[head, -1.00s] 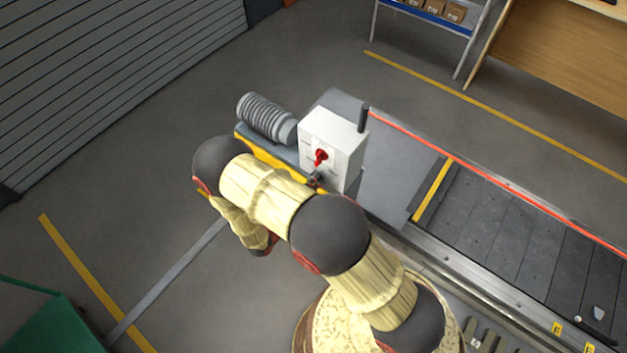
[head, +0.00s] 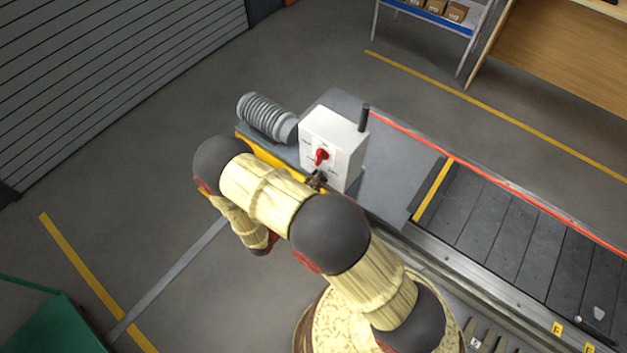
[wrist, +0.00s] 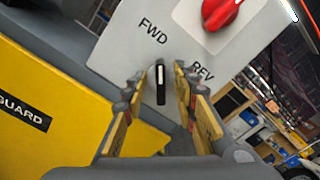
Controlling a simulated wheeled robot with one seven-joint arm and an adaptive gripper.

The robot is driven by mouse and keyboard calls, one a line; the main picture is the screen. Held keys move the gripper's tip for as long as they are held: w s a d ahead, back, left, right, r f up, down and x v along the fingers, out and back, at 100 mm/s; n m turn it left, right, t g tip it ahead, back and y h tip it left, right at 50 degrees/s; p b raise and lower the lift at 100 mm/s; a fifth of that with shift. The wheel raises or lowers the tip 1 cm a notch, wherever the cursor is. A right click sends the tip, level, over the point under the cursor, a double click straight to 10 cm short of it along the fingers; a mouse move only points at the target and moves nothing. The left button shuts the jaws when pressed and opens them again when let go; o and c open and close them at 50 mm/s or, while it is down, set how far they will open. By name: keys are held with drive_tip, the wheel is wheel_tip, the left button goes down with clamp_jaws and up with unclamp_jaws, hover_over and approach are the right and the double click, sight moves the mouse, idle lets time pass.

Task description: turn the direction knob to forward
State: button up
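The direction knob (wrist: 160,82) is small and black with a white line, on the front of the white control box (head: 334,142). In the wrist view its line stands near upright, between the printed labels FWD, upper left, and REV, right. My gripper (wrist: 158,98) is open, with one finger on each side of the knob and a visible gap to each. In the head view my gripper (head: 318,180) is small and dark at the box's lower front, and the knob is hard to make out there.
A red rotary switch (head: 321,156) sits above the knob on the same face; it also shows in the wrist view (wrist: 222,10). A yellow guard (wrist: 60,110) lies to the left. The slat conveyor (head: 510,235) runs off to the right.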

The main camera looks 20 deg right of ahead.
drive_tip(key=v, duration=1.2)
idle(0.5)
